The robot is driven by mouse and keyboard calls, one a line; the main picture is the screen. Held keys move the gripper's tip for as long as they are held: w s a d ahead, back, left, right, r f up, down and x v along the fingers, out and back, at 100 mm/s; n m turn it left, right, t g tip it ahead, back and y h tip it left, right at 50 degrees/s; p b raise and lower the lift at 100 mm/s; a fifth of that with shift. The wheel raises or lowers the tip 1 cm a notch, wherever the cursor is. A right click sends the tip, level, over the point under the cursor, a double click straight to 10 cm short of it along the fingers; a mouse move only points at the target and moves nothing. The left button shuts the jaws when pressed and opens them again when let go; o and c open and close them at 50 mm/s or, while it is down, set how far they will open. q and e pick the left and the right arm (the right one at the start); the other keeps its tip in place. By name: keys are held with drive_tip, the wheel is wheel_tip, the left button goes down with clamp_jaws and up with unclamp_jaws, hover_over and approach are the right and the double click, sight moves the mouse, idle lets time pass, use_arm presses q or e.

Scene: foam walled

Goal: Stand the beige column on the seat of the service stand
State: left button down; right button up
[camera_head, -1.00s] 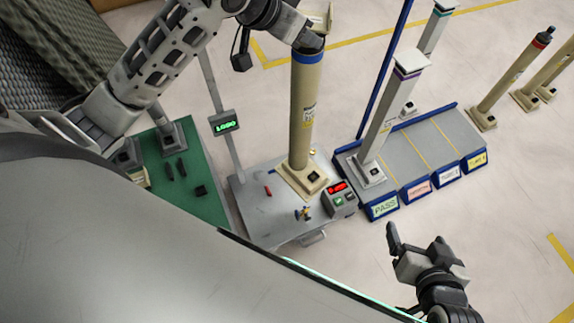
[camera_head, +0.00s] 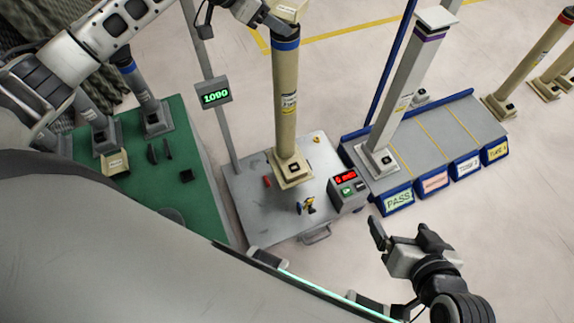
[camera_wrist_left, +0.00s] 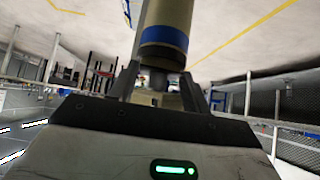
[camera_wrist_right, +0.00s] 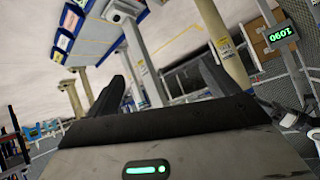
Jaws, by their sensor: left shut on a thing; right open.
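The beige column (camera_head: 286,105) has a blue band near its top and a square beige foot (camera_head: 291,170). It stands about upright over the grey top of the service stand (camera_head: 262,218). I cannot tell whether the foot touches the top; the seat itself is not clearly visible. My left gripper (camera_head: 275,22) is shut on the column's upper end, above the blue band. The left wrist view shows the column (camera_wrist_left: 166,30) rising between the fingers. My right gripper (camera_head: 408,236) is open and empty, right of the stand's front.
A control box (camera_head: 347,188) with a red display sits at the stand's right edge. Small parts, including a red one (camera_head: 267,182), lie around the foot. A pole display (camera_head: 214,96) stands behind left. A blue-edged rack (camera_head: 440,140) holds a purple-banded column (camera_head: 408,90). A green table (camera_head: 180,205) is left.

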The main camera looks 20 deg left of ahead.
sight(271, 34)
use_arm(q)
drive_tip(key=shift+a+r, duration=0.2)
drive_tip(key=shift+r, duration=0.2)
drive_tip(key=shift+f, duration=0.3)
wheel_tip(271, 34, down, 4)
drive_tip(key=shift+f+b, duration=0.2)
drive_tip(key=shift+b, duration=0.25)
wheel_tip(271, 34, down, 5)
drive_tip(key=shift+w+f+b, duration=0.1)
drive_tip(key=shift+b, duration=0.6)
use_arm(e)
drive_tip(key=shift+w+a+r+t+y, duration=0.25)
drive_tip(key=shift+a+r+t+y, duration=0.05)
drive_tip(key=shift+a+r+t, duration=0.15)
use_arm(q)
drive_tip(key=shift+f, duration=0.1)
use_arm(e)
drive_tip(key=shift+f, duration=0.15)
use_arm(q)
drive_tip(key=c, duration=0.7)
unclamp_jaws()
drive_tip(key=shift+s+f, duration=0.2)
drive_tip(key=shift+f, duration=0.05)
use_arm(e)
drive_tip(key=shift+s, duration=0.1)
use_arm(q)
drive_tip(key=shift+o, duration=0.2)
